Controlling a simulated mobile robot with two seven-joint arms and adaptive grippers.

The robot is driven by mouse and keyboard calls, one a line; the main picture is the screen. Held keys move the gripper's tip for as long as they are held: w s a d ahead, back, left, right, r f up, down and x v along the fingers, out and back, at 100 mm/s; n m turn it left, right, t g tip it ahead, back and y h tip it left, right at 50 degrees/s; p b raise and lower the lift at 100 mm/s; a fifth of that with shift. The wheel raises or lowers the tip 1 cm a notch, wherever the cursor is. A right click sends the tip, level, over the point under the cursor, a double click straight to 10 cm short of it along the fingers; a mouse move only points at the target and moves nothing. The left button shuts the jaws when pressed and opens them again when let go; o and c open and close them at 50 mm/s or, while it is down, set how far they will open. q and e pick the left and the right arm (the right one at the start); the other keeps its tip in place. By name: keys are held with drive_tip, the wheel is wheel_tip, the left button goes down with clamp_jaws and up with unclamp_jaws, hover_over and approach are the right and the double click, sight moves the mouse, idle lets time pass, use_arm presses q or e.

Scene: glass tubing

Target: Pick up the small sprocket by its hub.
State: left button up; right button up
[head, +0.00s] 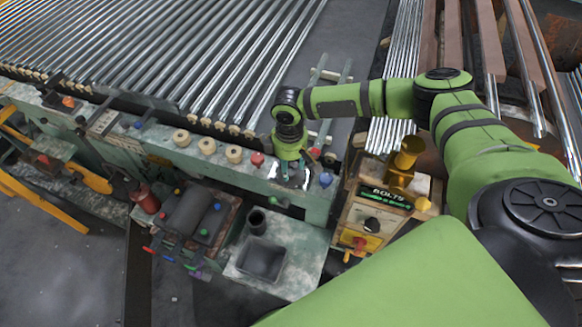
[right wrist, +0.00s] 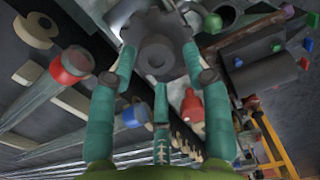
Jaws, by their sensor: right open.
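A dark grey sprocket (right wrist: 152,22) with a toothed rim and a round raised hub (right wrist: 157,54) shows at the top of the right wrist view. My right gripper (right wrist: 158,68) is open, with its teal fingers spread. Its fingertips are on either side of the hub, overlapping the sprocket in the picture; I cannot tell whether they touch it. In the head view my right gripper (head: 290,179) points down at the green bench top, and I cannot make out the sprocket beneath it. My left gripper is not in view.
A red knob (head: 257,159) and a blue knob (head: 325,179) stand close by on the bench (head: 230,178). Cream rollers (head: 208,146) line its left. A bin (head: 264,258) is in front, and a "BOLTS" box (head: 381,205) is at right. Metal tubes (head: 200,50) lie behind.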

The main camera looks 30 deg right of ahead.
drive_tip(key=shift+f, duration=0.55)
drive_tip(key=shift+w+d+f, duration=0.1)
drive_tip(key=shift+d+f, duration=0.2)
drive_tip(key=shift+f, duration=0.25)
drive_tip(key=shift+a, duration=0.15)
clamp_jaws()
drive_tip(key=shift+r, duration=0.1)
